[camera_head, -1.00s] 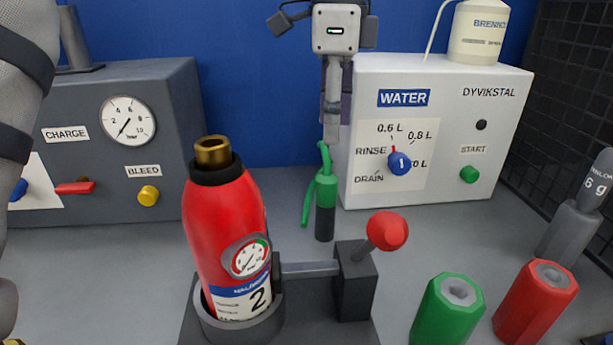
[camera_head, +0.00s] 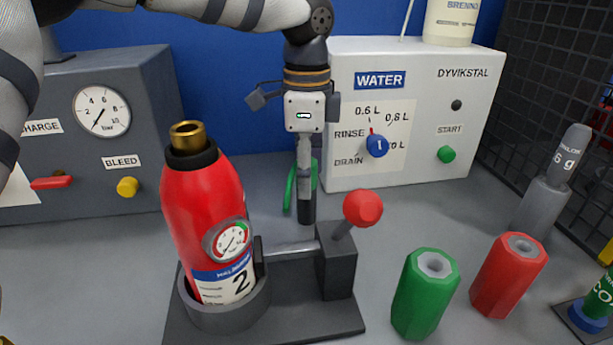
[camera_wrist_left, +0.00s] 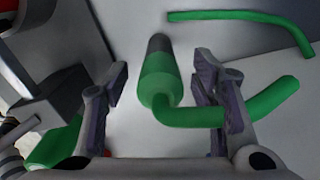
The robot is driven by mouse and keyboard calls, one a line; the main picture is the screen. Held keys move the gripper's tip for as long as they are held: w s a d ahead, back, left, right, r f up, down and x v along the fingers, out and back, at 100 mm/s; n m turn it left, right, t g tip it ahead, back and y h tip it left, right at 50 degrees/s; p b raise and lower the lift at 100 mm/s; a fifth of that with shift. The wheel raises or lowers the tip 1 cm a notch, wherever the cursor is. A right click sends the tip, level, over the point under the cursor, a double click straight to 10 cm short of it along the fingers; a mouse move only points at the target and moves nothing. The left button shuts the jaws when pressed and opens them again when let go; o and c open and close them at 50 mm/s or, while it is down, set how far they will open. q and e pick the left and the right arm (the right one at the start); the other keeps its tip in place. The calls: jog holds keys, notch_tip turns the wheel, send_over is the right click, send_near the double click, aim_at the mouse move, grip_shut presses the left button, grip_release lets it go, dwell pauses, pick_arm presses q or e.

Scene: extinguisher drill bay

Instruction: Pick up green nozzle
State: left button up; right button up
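The green nozzle (camera_head: 314,176) stands upright on the bench, behind the extinguisher stand. It has a green body, a black lower part and a thin, bent green piece. In the head view my left gripper (camera_head: 305,188) points straight down in front of it and hides much of it. In the left wrist view the nozzle (camera_wrist_left: 160,80) lies between the two spread fingers of the left gripper (camera_wrist_left: 160,88), with a visible gap on each side. Its bent green tube passes by the right finger. My right gripper is not in view.
A red extinguisher (camera_head: 205,215) sits tilted in a dark stand with a red-knobbed lever (camera_head: 362,207). A green hexagonal piece (camera_head: 425,295) and a red one (camera_head: 508,275) stand at the front right. The white water box (camera_head: 430,110) and the grey charge box (camera_head: 150,90) stand behind.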

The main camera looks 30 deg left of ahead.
pick_arm(q)
grip_shut()
jog(key=shift+r, duration=0.1)
